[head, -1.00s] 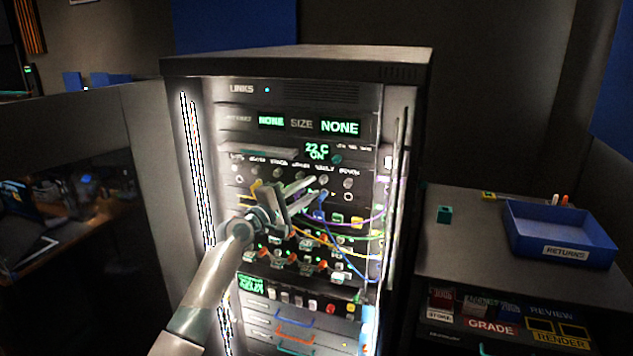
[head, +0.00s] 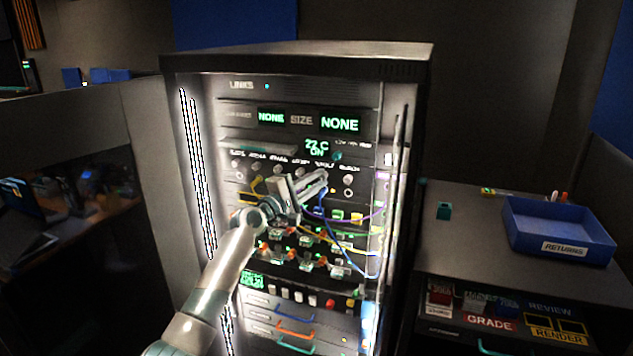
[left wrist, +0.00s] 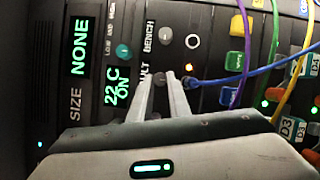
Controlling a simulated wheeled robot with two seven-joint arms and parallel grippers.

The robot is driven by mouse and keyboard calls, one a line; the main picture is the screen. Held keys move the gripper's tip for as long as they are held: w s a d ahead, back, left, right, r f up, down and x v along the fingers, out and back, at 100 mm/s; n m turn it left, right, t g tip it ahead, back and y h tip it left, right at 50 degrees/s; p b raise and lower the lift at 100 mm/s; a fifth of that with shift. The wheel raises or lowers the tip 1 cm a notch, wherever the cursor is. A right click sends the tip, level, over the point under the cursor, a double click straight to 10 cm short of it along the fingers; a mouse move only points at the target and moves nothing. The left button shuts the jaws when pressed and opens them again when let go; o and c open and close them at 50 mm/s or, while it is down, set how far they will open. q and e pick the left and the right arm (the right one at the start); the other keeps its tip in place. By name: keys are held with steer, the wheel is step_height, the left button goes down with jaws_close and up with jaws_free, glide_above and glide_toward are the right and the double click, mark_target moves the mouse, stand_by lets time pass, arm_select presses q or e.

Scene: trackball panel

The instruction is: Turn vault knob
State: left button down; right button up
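The vault knob (left wrist: 159,77) is a small grey knob in the row of knobs under the "22 C ON" display. In the left wrist view its "VAULT" label is partly covered by a finger. My left gripper (left wrist: 160,82) is open, with one fingertip on each side of this knob. I cannot tell whether the fingers touch it. In the head view the left gripper (head: 318,181) is at the right part of the knob row and hides the vault knob. My right gripper is not in view.
The bench knob (head: 348,180) is just right of the gripper. Blue, purple and yellow cables (head: 345,222) hang close below on the rack (head: 205,90). A side table (head: 460,245) at the right holds a blue returns tray (head: 560,247).

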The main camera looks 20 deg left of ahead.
arm_select(q)
steer(key=shift+r+m, duration=0.1)
steer(key=shift+m, duration=0.3)
steer(key=m+g+y+p, duration=0.1)
steer(key=m+p, duration=0.2)
steer(key=m+g+y+p, duration=0.1)
steer(key=m+p, duration=0.2)
steer(key=m, duration=0.1)
steer(key=r+m+g+y+p, duration=0.1)
steer(key=m+y+p, duration=0.1)
steer(key=m+p, duration=0.1)
steer(key=shift+d+r+m+g+p, duration=0.1)
steer(key=shift+d+m+g+p, duration=0.2)
steer(key=shift+m+p, duration=0.1)
steer(key=shift+m+y+p, duration=0.6)
steer(key=shift+m+p, duration=0.05)
steer(key=shift+m, duration=0.15)
steer(key=shift+d+m+g+y+p, duration=0.1)
steer(key=shift+m+g+y+p, duration=0.25)
steer(key=shift+m, duration=0.25)
steer(key=c, duration=1.9)
jaws_free()
steer(key=shift+c, duration=0.2)
